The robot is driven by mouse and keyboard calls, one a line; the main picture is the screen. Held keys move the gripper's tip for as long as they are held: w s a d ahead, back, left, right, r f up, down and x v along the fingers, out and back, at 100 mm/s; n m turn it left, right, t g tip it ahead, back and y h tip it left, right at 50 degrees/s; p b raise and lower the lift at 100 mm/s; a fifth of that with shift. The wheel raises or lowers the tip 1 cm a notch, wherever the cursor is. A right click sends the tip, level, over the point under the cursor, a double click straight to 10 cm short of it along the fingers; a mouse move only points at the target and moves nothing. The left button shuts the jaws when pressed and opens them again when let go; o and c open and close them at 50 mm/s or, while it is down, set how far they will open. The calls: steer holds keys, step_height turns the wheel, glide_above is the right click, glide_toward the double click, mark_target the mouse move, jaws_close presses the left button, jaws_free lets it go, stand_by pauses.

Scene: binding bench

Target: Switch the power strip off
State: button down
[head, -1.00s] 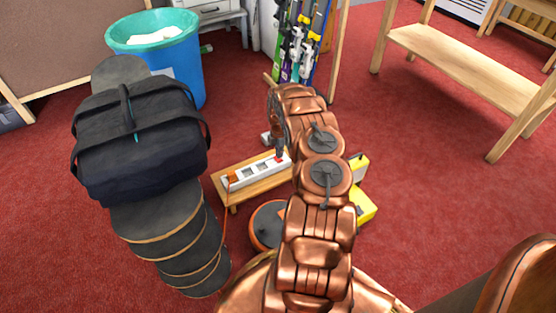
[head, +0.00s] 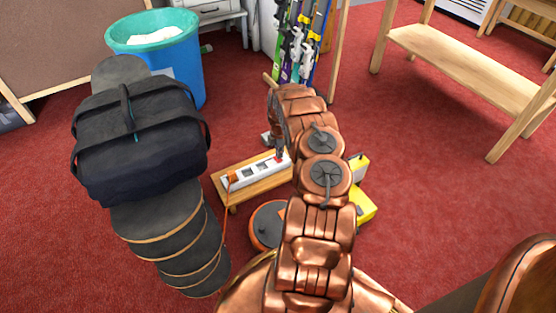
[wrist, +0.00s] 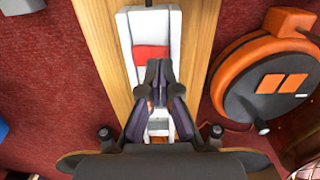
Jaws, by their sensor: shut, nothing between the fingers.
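The white power strip (head: 252,168) lies on a low wooden board (head: 262,185) on the red carpet, with an orange plug in its left end. In the wrist view the strip (wrist: 172,25) shows a red rocker switch (wrist: 151,54) near its end. My gripper (wrist: 158,66) is shut and empty, its fingertips just beside the switch's lower edge. I cannot tell whether they touch it. In the head view my gripper (head: 279,155) points down at the strip's right end, partly hidden by my arm. The fingers cover part of the strip.
An orange and black cable reel (head: 268,225) stands close in front of the board; it also shows in the wrist view (wrist: 268,80). A dark bag (head: 140,140) rests on stacked round pads at left. A blue bin (head: 175,65) stands behind. Open carpet lies at right.

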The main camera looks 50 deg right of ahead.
mark_target(279, 160)
steer(key=shift+f, duration=1.1)
stand_by(0.7)
steer(key=shift+r+p, duration=2.4)
steer(key=shift+r, duration=1.1)
